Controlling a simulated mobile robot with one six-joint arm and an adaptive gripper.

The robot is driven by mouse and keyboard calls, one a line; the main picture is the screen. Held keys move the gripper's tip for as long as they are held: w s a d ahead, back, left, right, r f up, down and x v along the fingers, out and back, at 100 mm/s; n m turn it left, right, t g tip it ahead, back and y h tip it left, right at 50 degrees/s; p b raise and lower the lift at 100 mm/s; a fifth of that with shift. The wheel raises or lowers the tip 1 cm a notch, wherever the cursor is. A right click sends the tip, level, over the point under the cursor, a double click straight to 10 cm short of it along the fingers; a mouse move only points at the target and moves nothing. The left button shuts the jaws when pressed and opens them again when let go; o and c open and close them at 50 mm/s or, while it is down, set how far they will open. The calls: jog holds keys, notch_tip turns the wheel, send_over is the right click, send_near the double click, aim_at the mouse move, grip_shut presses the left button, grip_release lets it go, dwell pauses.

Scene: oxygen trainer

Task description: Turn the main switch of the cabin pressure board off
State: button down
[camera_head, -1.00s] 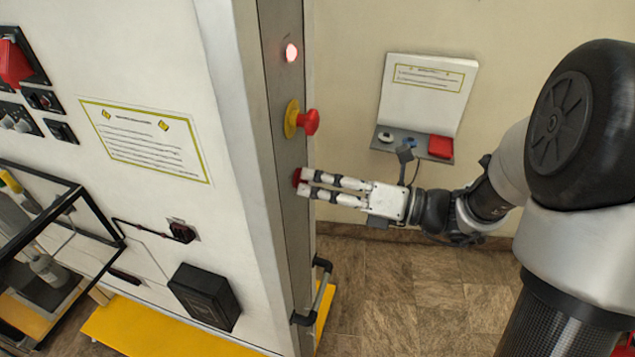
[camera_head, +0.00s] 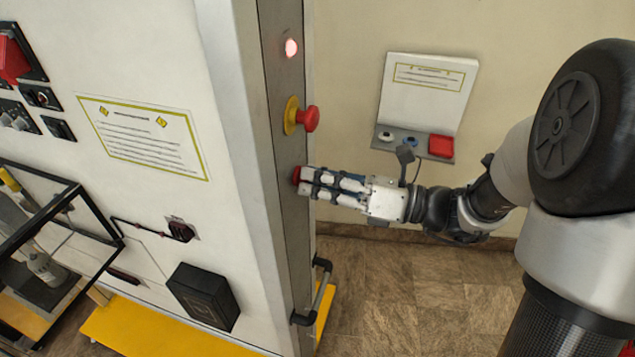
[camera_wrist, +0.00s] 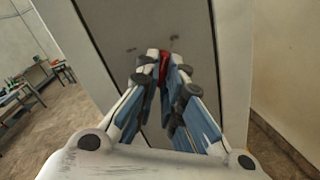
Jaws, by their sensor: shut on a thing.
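The cabinet's narrow grey side panel (camera_head: 282,240) carries a lit red lamp (camera_head: 291,48) at the top, a red mushroom button on a yellow base (camera_head: 309,119) below it, and a red switch (camera_head: 296,176) lower down. My gripper (camera_head: 304,182) is at this lower switch, its fingers shut on it. In the wrist view, the red switch (camera_wrist: 164,66) shows between the tips of my gripper (camera_wrist: 163,62). The fingers hide most of the switch, so its turned position cannot be told.
A black handle (camera_head: 318,290) sticks out low on the panel's edge. A wall box with a red block (camera_head: 440,146) hangs behind my gripper. A black frame (camera_head: 60,240) stands at the left. The tiled floor below my arm is clear.

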jog(key=shift+w+d+n+b, duration=0.1)
jog(key=shift+w+n+b, duration=0.05)
jog(key=shift+n+b, duration=6.35)
jog(key=shift+n+p, duration=1)
jog(key=shift+n, duration=0.1)
jog(key=c, duration=1.7)
grip_release()
